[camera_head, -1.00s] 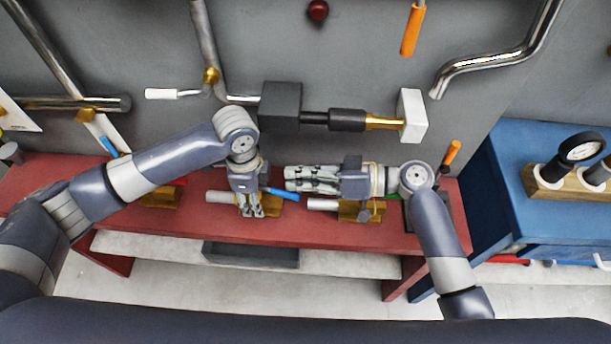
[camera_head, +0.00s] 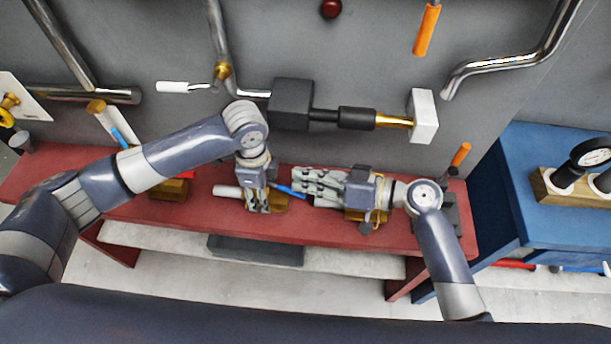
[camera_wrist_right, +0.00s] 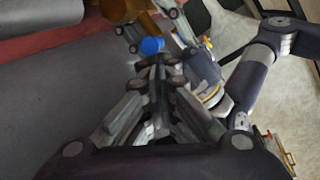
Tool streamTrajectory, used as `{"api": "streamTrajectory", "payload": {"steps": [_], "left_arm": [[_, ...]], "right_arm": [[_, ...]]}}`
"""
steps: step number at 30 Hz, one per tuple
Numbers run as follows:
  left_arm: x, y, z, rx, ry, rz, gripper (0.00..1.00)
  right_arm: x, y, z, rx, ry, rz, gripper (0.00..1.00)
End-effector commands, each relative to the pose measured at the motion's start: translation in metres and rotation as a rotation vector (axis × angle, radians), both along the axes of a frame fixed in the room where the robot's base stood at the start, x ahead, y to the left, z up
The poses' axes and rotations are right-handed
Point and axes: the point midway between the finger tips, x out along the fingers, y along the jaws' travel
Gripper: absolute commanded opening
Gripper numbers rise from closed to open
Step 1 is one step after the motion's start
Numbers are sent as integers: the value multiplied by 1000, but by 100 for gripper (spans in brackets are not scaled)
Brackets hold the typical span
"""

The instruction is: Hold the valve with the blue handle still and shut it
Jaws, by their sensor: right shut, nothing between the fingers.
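The valve with the blue handle (camera_head: 290,190) sits on the red bench (camera_head: 330,229), its pale pipe end (camera_head: 227,191) pointing left. My left gripper (camera_head: 258,207) points down over the valve body and hides much of it; whether its fingers are closed on the valve is unclear. My right gripper (camera_head: 298,182) is shut and empty, pointing left, with its fingertips beside the blue handle. In the right wrist view the handle's blue end (camera_wrist_right: 151,45) shows just ahead of the shut fingertips (camera_wrist_right: 155,68), with a brass-coloured part (camera_wrist_right: 140,15) beyond.
Another brass-coloured block (camera_head: 172,190) stands on the bench to the left. Another valve's mount is partly hidden beneath my right gripper. An orange handle (camera_head: 461,154) stands at the bench's right end. Pipes and a dark box (camera_head: 290,103) are on the wall behind. A blue table (camera_head: 560,218) with gauges is right.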

Motion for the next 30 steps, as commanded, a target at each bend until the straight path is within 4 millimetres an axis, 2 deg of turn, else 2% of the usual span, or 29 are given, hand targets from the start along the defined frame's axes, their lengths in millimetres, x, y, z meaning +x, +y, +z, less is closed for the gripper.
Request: {"api": "streamTrajectory", "payload": {"steps": [8,24,30], "left_arm": [[0,0,1,-1,-1,1,3],[0,0,1,-1,-1,1,3],[0,0,1,-1,-1,0,3]], "right_arm": [[-12,2,-1,-3,4,-91,0],[-48,20,1,3,15,-510,0],[-58,28,2,-2,8,-567,0]]}}
